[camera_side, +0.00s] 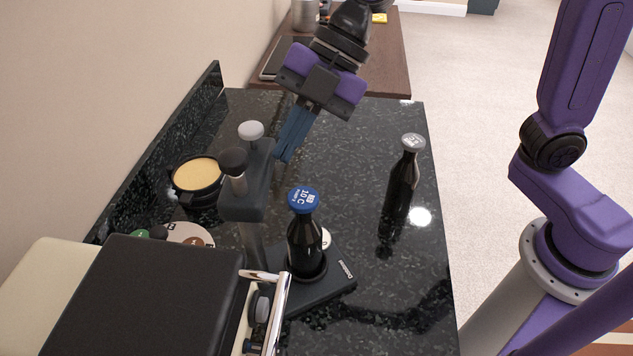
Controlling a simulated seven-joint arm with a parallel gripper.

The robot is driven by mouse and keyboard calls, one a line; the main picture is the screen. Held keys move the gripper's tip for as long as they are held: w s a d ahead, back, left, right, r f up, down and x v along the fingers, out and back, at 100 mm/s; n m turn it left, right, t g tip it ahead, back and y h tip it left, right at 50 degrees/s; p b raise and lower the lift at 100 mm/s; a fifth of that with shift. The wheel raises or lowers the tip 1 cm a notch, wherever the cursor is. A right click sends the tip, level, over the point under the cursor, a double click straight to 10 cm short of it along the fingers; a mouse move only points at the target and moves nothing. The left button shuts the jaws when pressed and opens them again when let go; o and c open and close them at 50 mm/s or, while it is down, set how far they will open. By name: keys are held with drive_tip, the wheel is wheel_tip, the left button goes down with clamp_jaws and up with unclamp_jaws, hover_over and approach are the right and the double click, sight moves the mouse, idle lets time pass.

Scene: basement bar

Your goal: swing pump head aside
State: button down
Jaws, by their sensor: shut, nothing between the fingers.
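The pump head (250,180) is a dark grey block on top of a post (252,243), with a white knob (250,130) and a dark knob (233,160) on it. The post rises from a dark base plate (325,290). A dark bottle (304,240) with a blue cap stands upright on the base, to the right of the post. My gripper (284,158) points downward, with its blue fingers shut and empty. In the picture its tips are just right of the pump head's far end; I cannot tell whether they touch it.
A second dark bottle (401,185) with a grey cap stands on the black counter (350,130) to the right. A round black container with a yellow top (197,175) is at left. A black-topped machine (145,295) with a metal handle fills the front left. The counter's far middle is clear.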

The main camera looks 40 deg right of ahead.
sight(260, 126)
drive_tip(key=w+n+g, duration=0.1)
drive_tip(key=w+a+n+g, duration=0.1)
drive_tip(key=n, duration=0.1)
drive_tip(key=w+n, duration=0.1)
drive_tip(key=shift+a+n+g+h, duration=0.25)
drive_tip(key=shift+n+g+h, duration=0.05)
drive_tip(key=shift+g, duration=0.1)
drive_tip(key=shift+w+a, duration=0.35)
drive_tip(key=shift+w, duration=0.1)
drive_tip(key=d+f+v, duration=0.2)
drive_tip(key=v, duration=1)
drive_tip(key=s+d+f+m+t+h, duration=0.1)
drive_tip(key=s+d+f+m+h, duration=0.2)
drive_tip(key=s+d+f+m, duration=0.5)
drive_tip(key=s+d+f+m+t+h, duration=0.2)
drive_tip(key=s+d+f+m+h, duration=0.1)
drive_tip(key=s+d+f+m, duration=0.6)
drive_tip(key=s+d+m, duration=0.1)
drive_tip(key=s+d, duration=0.2)
drive_tip(key=s, duration=0.2)
drive_tip(key=shift+s+m, duration=0.2)
drive_tip(key=shift+m, duration=0.2)
